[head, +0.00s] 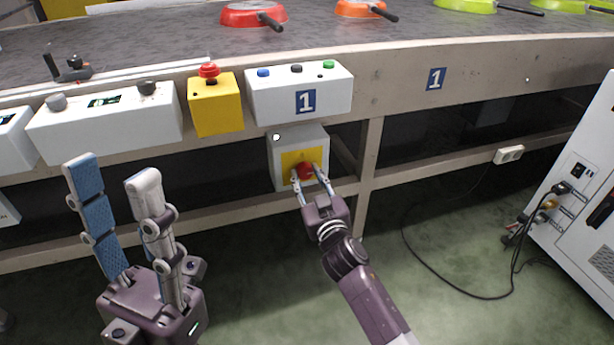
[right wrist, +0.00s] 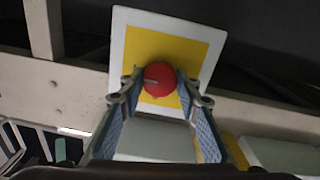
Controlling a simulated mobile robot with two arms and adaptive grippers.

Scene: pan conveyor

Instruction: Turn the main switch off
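The main switch (head: 305,171) is a red round knob on a yellow plate, on the front of a grey-white box (head: 284,147) under the conveyor's edge. The knob also shows in the right wrist view (right wrist: 159,79), with a short pale mark on its left part. My right gripper (head: 309,181) has one finger on each side of the knob. In the right wrist view the fingertips (right wrist: 159,86) appear to touch its sides. The sides of the knob are partly hidden by them. My left gripper (head: 113,172) is open and empty at the lower left, away from the switch.
Above the switch are a white button box (head: 330,82) and a yellow box (head: 217,115) with a red button. A white panel (head: 110,130) with knobs is further left. Several pans, including a red one (head: 247,14), lie on the conveyor. A white cabinet (head: 585,200) stands at the right.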

